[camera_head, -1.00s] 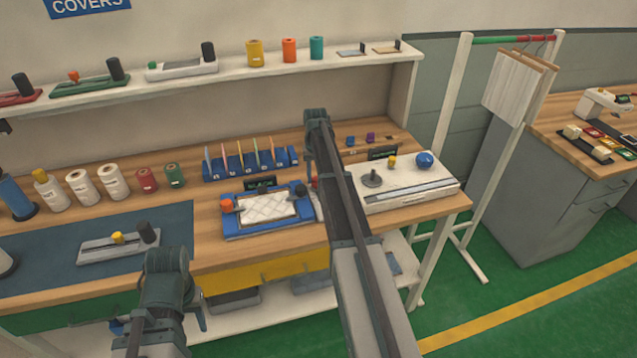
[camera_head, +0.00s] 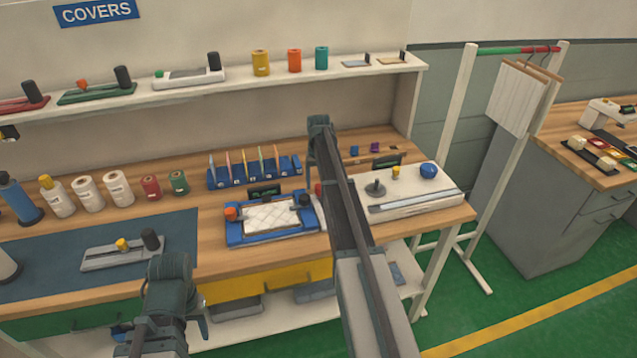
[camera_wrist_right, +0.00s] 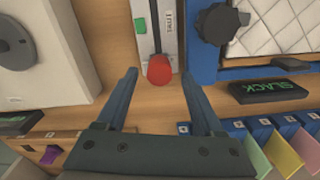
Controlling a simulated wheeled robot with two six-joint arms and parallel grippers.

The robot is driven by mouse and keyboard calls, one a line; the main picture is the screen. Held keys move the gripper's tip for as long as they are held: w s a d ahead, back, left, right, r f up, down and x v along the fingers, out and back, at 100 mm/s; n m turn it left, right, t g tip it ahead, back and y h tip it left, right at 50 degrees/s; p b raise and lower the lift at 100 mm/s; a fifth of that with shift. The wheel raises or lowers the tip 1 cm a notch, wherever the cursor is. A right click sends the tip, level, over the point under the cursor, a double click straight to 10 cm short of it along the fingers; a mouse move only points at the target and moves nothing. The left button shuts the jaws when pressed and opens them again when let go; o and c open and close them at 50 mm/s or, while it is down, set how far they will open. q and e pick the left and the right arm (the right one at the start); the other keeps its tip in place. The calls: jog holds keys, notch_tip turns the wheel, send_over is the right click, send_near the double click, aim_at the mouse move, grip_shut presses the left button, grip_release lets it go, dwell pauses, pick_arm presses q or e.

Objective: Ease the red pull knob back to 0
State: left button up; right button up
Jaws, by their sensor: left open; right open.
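The red pull knob (camera_wrist_right: 159,69) sits at the end of a pale slide track (camera_wrist_right: 148,25) with a green mark on it, in the right wrist view. In the head view only a sliver of the knob (camera_head: 318,188) shows beside my right arm. My right gripper (camera_wrist_right: 158,76) is open, its two fingers on either side of the knob with gaps to both. My right arm hides the rest of the slide in the head view. My left gripper (camera_head: 201,322) is low at the left in the head view, mostly hidden by its own arm, away from the knob.
A blue frame (camera_head: 234,235) holding a white quilted pad stands left of the slide, with a SLACK display (camera_wrist_right: 270,91) behind. A white device (camera_head: 425,200) lies right. A blue rack (camera_head: 213,180) of coloured cards is behind. The front bench edge is fairly clear.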

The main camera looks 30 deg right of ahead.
aim_at(317, 186)
notch_tip(317, 186, up, 14)
jog(key=p, duration=1.3)
jog(key=shift+f, duration=0.25)
jog(key=s+a+f+n+b, duration=0.2)
jog(key=s+a, duration=0.4)
jog(key=a, duration=0.5)
jog(key=s+a+f+n+b, duration=0.2)
jog(key=s+a, duration=0.4)
jog(key=a, duration=0.6)
jog(key=s+a+f+n+b, duration=0.1)
jog(key=s+a+n, duration=0.1)
jog(key=s+a, duration=0.5)
jog(key=s+a+f+n+h+b, duration=0.1)
jog(key=s+a+f+n+b, duration=0.1)
jog(key=s+a, duration=0.6)
jog(key=s, duration=0.5)
jog(key=shift+f+n+b, duration=0.3)
jog(key=shift+n, duration=0.1)
jog(key=shift+a, duration=0.1)
